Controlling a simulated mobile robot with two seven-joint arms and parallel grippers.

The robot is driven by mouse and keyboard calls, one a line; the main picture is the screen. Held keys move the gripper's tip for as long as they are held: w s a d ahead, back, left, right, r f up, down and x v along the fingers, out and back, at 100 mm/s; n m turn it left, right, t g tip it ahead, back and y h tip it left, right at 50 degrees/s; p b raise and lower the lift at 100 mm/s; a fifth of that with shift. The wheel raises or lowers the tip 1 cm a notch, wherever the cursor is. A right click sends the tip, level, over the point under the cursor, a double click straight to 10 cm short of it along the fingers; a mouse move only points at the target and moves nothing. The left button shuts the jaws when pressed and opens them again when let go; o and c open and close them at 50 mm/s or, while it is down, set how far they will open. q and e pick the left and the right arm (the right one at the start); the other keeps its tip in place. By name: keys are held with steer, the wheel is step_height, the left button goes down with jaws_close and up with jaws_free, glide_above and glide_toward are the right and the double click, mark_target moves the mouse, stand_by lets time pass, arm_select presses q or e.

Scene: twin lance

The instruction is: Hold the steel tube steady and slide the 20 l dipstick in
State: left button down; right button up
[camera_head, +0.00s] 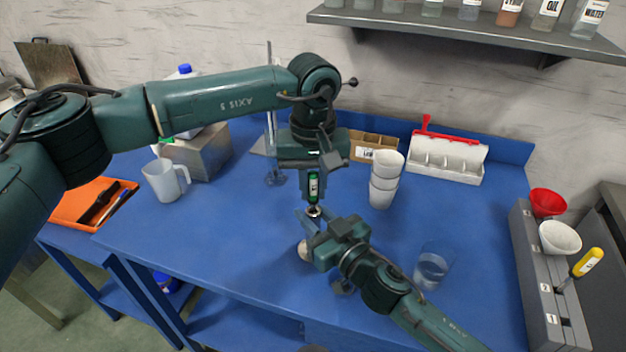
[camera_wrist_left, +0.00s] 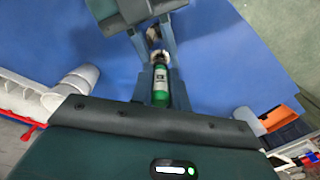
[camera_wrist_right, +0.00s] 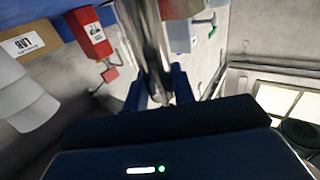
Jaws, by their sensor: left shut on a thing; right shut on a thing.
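My left gripper (camera_head: 313,196) points down and is shut on the green handle of the dipstick (camera_head: 313,186), which carries a white label. In the left wrist view the handle (camera_wrist_left: 160,86) sits between the fingers. Just below, my right gripper (camera_head: 312,219) is shut on the steel tube (camera_head: 314,211), whose top end shows directly under the handle. The tube (camera_wrist_right: 150,40) runs as a shiny shaft between the fingers in the right wrist view. Handle and tube look roughly in line. The dipstick's rod is hidden, so I cannot tell how deep it sits in the tube.
Stacked white cups (camera_head: 383,180) and a glass beaker (camera_head: 433,265) stand right of the grippers. A white jug (camera_head: 162,180) and a metal block (camera_head: 200,153) stand left. A white rack (camera_head: 446,160) is behind. The blue table (camera_head: 240,235) is clear at front left.

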arm_select(q)
steer(key=shift+f, duration=1.25)
steer(key=c, duration=1.3)
jaws_free()
step_height(320, 180, up, 12)
arm_select(e)
steer(key=o, duration=1.1)
